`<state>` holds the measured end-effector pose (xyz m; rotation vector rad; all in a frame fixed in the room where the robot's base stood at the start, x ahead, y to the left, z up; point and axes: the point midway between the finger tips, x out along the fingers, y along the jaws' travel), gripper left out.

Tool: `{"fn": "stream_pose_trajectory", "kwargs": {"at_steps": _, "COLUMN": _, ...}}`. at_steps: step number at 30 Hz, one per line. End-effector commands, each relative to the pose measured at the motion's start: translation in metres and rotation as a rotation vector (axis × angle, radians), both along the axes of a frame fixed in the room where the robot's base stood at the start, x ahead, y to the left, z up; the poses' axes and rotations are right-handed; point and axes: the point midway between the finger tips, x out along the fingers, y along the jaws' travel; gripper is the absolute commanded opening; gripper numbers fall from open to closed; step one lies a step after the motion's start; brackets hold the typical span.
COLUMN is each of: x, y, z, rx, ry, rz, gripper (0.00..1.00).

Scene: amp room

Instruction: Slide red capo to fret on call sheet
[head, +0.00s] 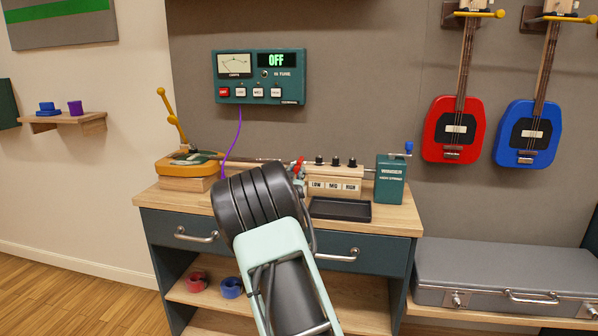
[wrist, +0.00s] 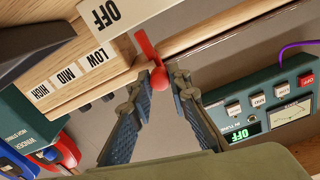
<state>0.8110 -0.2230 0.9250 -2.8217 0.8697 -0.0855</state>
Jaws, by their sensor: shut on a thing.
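A small red piece, seemingly the red capo (head: 299,166), shows above the bench beside the wooden block with black knobs. In the wrist view the red capo (wrist: 159,77) has a long arm and a rounded end. My gripper (wrist: 158,88) is shut on the rounded end between its fingertips. In the head view my gripper (head: 300,180) is mostly hidden behind my arm. A yellow instrument (head: 172,167) lies at the bench's left with its thin neck running right toward the capo. I cannot make out a call sheet or the frets.
The block's labels (head: 335,186) read LOW, MID and HIGH; an OFF label (wrist: 105,14) shows in the wrist view. A black tray (head: 340,209) and a green winder box (head: 390,180) are at right. A tuner (head: 260,77) reading OFF hangs above with a purple cable (head: 233,140).

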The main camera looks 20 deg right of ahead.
Motion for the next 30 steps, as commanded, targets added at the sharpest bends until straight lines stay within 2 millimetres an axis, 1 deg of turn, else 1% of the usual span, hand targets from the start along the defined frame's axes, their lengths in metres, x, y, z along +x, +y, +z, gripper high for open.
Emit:
{"fn": "stream_pose_trajectory", "kwargs": {"at_steps": 1, "x": 0.008, "y": 0.013, "z": 0.006, "rx": -0.001, "ry": -0.001, "rz": 0.008, "gripper": 0.00}}
{"fn": "stream_pose_trajectory", "kwargs": {"at_steps": 3, "x": 0.017, "y": 0.026, "z": 0.007, "rx": -0.001, "ry": -0.001, "rz": 0.009, "gripper": 0.00}}
{"fn": "stream_pose_trajectory", "kwargs": {"at_steps": 6, "x": 0.027, "y": 0.041, "z": 0.007, "rx": -0.002, "ry": -0.002, "rz": 0.009, "gripper": 0.00}}
{"fn": "stream_pose_trajectory", "kwargs": {"at_steps": 9, "x": 0.034, "y": 0.051, "z": 0.005, "rx": -0.001, "ry": -0.002, "rz": 0.007, "gripper": 0.00}}
{"fn": "stream_pose_trajectory", "kwargs": {"at_steps": 13, "x": 0.037, "y": 0.056, "z": 0.003, "rx": -0.002, "ry": -0.002, "rz": 0.005, "gripper": 0.00}}
{"fn": "stream_pose_trajectory", "kwargs": {"at_steps": 21, "x": 0.037, "y": 0.056, "z": 0.002, "rx": 0.000, "ry": -0.003, "rz": 0.004, "gripper": 0.00}}
{"fn": "stream_pose_trajectory", "kwargs": {"at_steps": 22, "x": 0.037, "y": 0.056, "z": 0.002, "rx": 0.000, "ry": -0.003, "rz": 0.004, "gripper": 0.19}}
{"fn": "stream_pose_trajectory", "kwargs": {"at_steps": 24, "x": 0.037, "y": 0.056, "z": 0.002, "rx": -0.001, "ry": -0.003, "rz": 0.004, "gripper": 0.27}}
{"fn": "stream_pose_trajectory", "kwargs": {"at_steps": 26, "x": 0.037, "y": 0.056, "z": 0.002, "rx": -0.001, "ry": -0.003, "rz": 0.004, "gripper": 0.33}}
{"fn": "stream_pose_trajectory", "kwargs": {"at_steps": 30, "x": 0.037, "y": 0.056, "z": 0.002, "rx": 0.000, "ry": -0.002, "rz": 0.004, "gripper": 0.34}}
